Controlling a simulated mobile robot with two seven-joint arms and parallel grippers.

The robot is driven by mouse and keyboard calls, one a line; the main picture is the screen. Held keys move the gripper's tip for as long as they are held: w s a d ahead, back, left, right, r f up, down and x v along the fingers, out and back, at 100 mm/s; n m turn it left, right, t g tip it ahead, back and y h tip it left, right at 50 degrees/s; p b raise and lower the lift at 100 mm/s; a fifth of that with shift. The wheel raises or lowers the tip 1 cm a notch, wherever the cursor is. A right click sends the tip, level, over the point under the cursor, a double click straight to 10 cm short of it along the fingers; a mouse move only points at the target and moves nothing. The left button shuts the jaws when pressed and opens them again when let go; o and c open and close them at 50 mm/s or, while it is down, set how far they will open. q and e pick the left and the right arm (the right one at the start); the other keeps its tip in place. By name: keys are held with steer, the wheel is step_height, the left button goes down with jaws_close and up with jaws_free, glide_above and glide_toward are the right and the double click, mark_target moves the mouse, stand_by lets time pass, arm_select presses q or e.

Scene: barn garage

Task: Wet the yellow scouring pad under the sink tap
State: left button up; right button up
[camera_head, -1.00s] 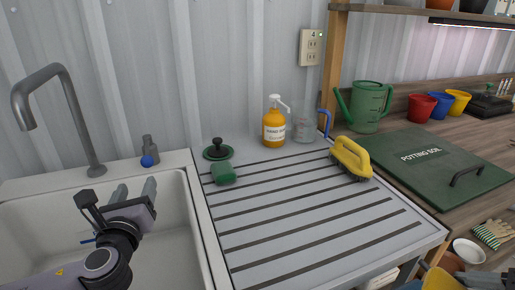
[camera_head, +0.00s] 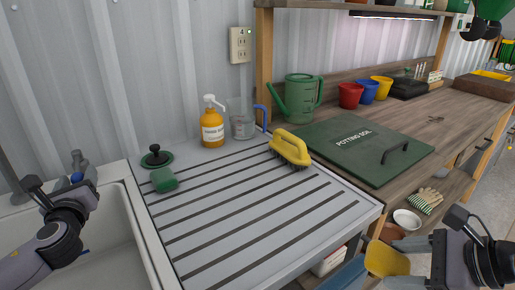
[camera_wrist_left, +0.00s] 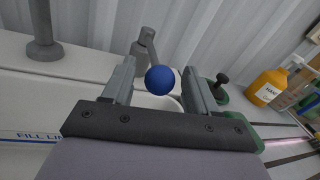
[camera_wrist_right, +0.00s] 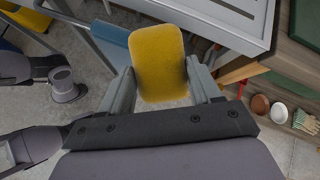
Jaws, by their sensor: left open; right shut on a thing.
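The yellow scouring pad (camera_wrist_right: 159,62) is held between the fingers of my right gripper (camera_wrist_right: 165,88), which is shut on it. In the head view the pad (camera_head: 386,259) is low at the right, in front of the drainboard's edge and outside the sink. My left gripper (camera_wrist_left: 157,80) is open and empty. Its fingers are on either side of the tap's blue-knobbed lever (camera_wrist_left: 160,80) in the left wrist view; I cannot tell whether they touch it. The sink (camera_head: 100,235) lies at the left. The tap (camera_head: 9,178) shows only in part at the left edge.
The drainboard (camera_head: 245,215) holds a green sponge (camera_head: 163,180), a sink plug (camera_head: 156,156), a soap bottle (camera_head: 212,125), a clear jug (camera_head: 242,121) and a yellow brush (camera_head: 289,147). A potting-soil lid (camera_head: 360,150) and watering can (camera_head: 299,99) stand to the right.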

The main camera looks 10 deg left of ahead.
arm_select(q)
steer(key=shift+w+a, duration=0.2)
steer(key=shift+w, duration=0.2)
jaws_close()
steer(key=shift+w+d+r+n+g+y+p, duration=0.15)
steer(key=shift+w+d+n+g+y+p, duration=0.3)
steer(key=shift+p, duration=0.35)
arm_select(e)
steer(key=shift+r, duration=0.8)
arm_select(q)
steer(key=shift+w+d+n+g+y+p, duration=0.35)
steer(key=shift+n+g+y+p, duration=0.15)
steer(key=shift+y, duration=0.35)
arm_select(e)
steer(key=shift+r, duration=0.55)
arm_select(q)
jaws_free()
steer(key=shift+s+d, duration=0.1)
arm_select(e)
steer(key=shift+r, duration=0.1)
